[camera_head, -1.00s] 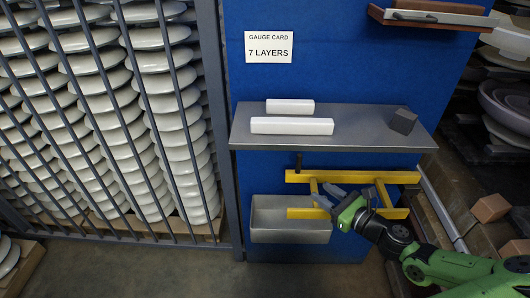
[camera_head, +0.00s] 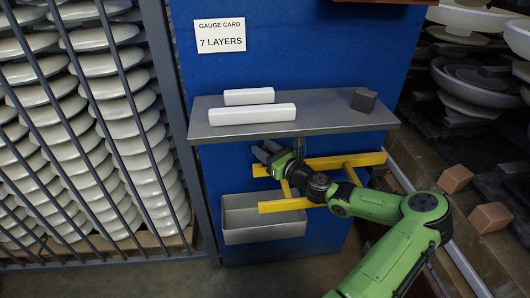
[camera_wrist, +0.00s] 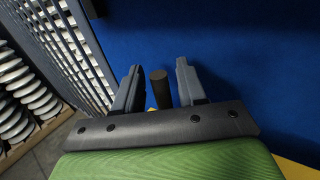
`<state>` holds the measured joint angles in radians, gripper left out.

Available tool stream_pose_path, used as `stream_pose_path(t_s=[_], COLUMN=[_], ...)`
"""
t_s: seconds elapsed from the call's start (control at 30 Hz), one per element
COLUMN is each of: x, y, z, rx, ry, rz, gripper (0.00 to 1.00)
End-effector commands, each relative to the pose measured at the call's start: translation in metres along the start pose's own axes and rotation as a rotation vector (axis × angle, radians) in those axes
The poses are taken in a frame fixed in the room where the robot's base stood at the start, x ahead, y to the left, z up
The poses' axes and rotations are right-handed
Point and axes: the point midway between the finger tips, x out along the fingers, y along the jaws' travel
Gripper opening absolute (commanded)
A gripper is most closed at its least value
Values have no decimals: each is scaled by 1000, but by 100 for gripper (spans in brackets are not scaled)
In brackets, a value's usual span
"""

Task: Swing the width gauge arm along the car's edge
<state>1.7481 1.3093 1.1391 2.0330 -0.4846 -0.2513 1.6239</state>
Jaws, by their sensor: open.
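A yellow frame (camera_head: 362,160), which looks like the width gauge, is mounted low on the blue panel, with an upper rail, a lower rail (camera_head: 284,205) and short cross pieces. A dark upright peg (camera_head: 299,147) shows near its upper rail, under the shelf. My gripper (camera_head: 262,151) is at the frame's left end, below the shelf. In the wrist view its two grey fingers (camera_wrist: 157,85) are apart, and a dark round peg (camera_wrist: 160,90) stands in the gap between them. I cannot tell whether they touch it. My arm hides part of the yellow frame.
A grey shelf (camera_head: 349,120) with two white bars (camera_head: 252,115) and a dark block (camera_head: 364,99) is close above my gripper. A metal bin (camera_head: 265,238) hangs below. Barred stacks of white discs (camera_head: 135,125) stand left. Brown blocks (camera_head: 491,217) lie right, near dark discs.

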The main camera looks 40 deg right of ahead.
Motion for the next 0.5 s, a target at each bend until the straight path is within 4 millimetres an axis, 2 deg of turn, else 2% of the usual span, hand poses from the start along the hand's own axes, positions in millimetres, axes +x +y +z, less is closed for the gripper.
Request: stream_pose_path(t_s=[0.2, 0.47, 0.5], x=[1, 1, 0], y=[0, 0, 0], z=[1, 1, 1], rx=[0, 0, 0], ry=[0, 0, 0], rz=[0, 0, 0], gripper=[40, 2, 0])
